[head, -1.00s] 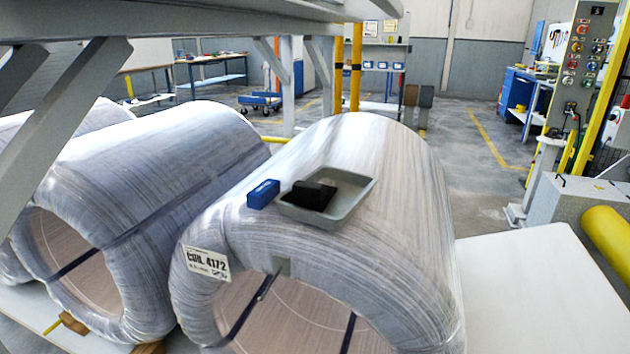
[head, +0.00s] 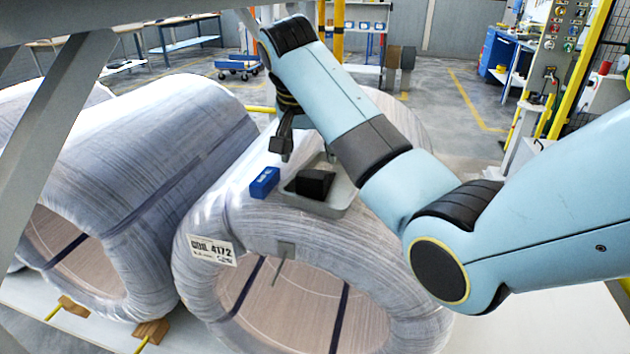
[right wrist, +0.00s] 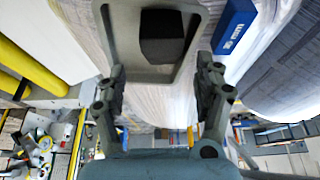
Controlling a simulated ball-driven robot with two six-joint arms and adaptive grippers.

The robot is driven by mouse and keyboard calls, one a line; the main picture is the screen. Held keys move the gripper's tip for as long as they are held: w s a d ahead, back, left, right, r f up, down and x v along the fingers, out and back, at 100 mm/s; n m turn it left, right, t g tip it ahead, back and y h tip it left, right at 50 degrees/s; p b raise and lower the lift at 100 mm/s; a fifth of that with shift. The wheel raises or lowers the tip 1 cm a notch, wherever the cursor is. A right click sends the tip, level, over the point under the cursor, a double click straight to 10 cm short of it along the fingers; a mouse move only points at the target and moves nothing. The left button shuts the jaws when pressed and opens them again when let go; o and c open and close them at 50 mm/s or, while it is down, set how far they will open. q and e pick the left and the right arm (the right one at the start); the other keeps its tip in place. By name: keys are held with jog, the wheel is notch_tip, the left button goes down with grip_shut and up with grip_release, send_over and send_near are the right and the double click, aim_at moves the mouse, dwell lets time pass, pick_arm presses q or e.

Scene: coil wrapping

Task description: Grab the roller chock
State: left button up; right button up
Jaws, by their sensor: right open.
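A black wedge-shaped block, the likely roller chock (head: 314,183), lies in a shallow grey tray (head: 318,209) on top of the wrapped coil (head: 240,215). In the right wrist view the block (right wrist: 162,38) shows inside the tray (right wrist: 150,73), ahead of the fingertips. My right gripper (head: 283,141) is above the coil, behind and slightly left of the block, apart from it. In the wrist view the right gripper (right wrist: 160,72) has its fingers spread wide with nothing between them. My left gripper is not in view.
A blue box (head: 265,182) sits on the coil just left of the tray. Another wrapped coil (head: 150,150) lies to the left. A grey beam (head: 60,120) crosses the upper left. My right arm covers part of the coil's right side.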

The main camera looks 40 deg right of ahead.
aim_at(311, 173)
jog(key=x, duration=0.8)
jog(key=shift+w+f, duration=0.15)
jog(key=shift+f, duration=0.1)
jog(key=shift+c, duration=0.2)
jog(key=c, duration=1.2)
jog(key=shift+r, duration=0.15)
